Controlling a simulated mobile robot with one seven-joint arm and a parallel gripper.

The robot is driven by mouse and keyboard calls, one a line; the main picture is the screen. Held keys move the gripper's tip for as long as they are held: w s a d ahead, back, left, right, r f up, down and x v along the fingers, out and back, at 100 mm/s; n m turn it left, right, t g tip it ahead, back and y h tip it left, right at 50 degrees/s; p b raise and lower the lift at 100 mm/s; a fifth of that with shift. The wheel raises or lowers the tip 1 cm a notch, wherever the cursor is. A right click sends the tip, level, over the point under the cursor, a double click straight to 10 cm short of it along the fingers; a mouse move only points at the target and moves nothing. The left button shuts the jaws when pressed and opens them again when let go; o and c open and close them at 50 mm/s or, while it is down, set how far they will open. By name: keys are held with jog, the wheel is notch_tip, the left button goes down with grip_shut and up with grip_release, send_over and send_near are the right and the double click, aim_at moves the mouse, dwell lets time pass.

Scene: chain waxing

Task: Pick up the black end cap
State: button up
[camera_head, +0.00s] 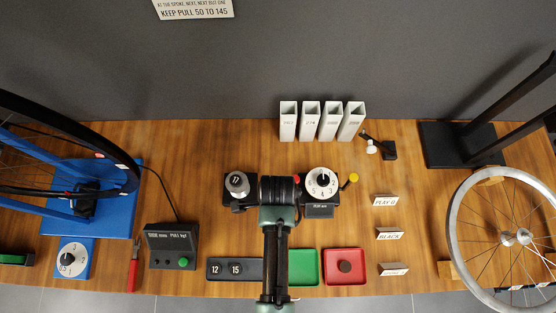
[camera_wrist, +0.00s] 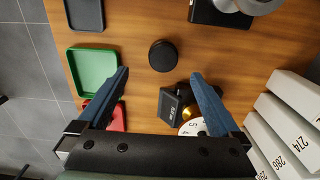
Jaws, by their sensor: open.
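A round black end cap (camera_wrist: 163,55) lies on the wooden table in the wrist view, with clear wood around it. My gripper (camera_wrist: 160,75) is open and empty, its two blue fingers spread. In the picture the cap appears just beyond and between the fingertips; I cannot tell the height gap. In the head view my arm hides the cap and the fingers.
White square tubes (camera_head: 311,122) stand behind.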

jog(key=f, duration=0.2)
jog(key=f+b, duration=0.1)
jog(key=f, duration=0.5)
jog(key=shift+w+b, duration=0.3)
jog(key=shift+b, duration=0.05)
jog(key=c, duration=1.4)
